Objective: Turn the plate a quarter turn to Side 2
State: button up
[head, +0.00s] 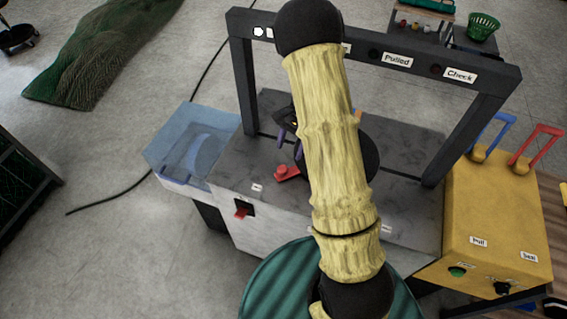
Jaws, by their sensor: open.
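A dark round plate (369,160) sits on the grey bench top, mostly hidden behind my arm. Only its right edge shows clearly, and no side marking on it can be read. A red handle or lever (287,172) lies on the bench top just left of my arm; whether it joins the plate is hidden. My gripper (290,146) shows in part left of my arm, with two purplish fingers apart and pointing down. It is open, above the red piece in the picture. I cannot tell whether it touches anything.
A dark frame (241,85) with labels "Pulled" and "Check" spans the bench (405,165). A clear blue bin (190,145) stands at left. A yellow box (500,205) with "Pull" and "Seal" labels and blue and red levers stands at right. A green net lies upper left.

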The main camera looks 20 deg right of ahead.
aim_at(282, 168)
jog(key=shift+w+d+f+m+y, duration=0.1)
jog(key=shift+w+f+m+y, duration=0.2)
jog(key=shift+w+f+m, duration=0.35)
jog(key=shift+f, duration=0.15)
jog(key=shift+p+x, duration=0.65)
jog(key=shift+x, duration=3.05)
jog(key=shift+s, duration=0.1)
jog(key=shift+n, duration=0.25)
grip_shut()
